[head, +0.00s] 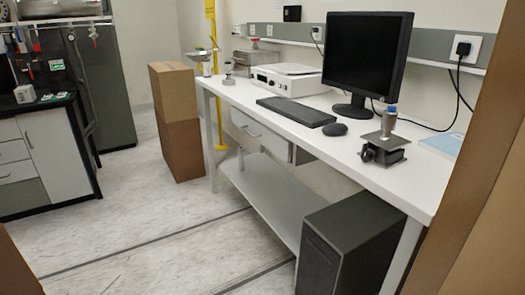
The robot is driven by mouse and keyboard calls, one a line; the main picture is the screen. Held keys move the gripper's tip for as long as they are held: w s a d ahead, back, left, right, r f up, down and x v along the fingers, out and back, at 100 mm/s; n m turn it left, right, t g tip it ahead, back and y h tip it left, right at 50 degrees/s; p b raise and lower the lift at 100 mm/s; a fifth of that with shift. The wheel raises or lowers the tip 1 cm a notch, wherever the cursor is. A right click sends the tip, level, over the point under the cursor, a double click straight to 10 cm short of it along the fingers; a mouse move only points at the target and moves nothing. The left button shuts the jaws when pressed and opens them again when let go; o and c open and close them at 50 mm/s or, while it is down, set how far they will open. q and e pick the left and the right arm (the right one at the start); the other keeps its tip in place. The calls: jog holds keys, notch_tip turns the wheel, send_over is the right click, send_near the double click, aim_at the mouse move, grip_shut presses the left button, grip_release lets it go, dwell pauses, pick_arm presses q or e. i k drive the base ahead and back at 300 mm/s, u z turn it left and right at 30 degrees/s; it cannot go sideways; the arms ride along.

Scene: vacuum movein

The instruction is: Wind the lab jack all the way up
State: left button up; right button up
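The lab jack (384,147) stands near the right end of the white bench, in front of the monitor. It has a dark base with a dark knob (368,153) on its left side and a metal plate above. A grey cylindrical object with a blue top (390,119) stands on or just behind the plate; I cannot tell which. The gap between the base and the plate looks small. Neither of my grippers shows in the head view.
Brown boxes (180,150) stand at the far end. The floor on the left is clear.

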aim_at(366, 156)
jog(key=u, duration=0.2)
jog(key=i, duration=1)
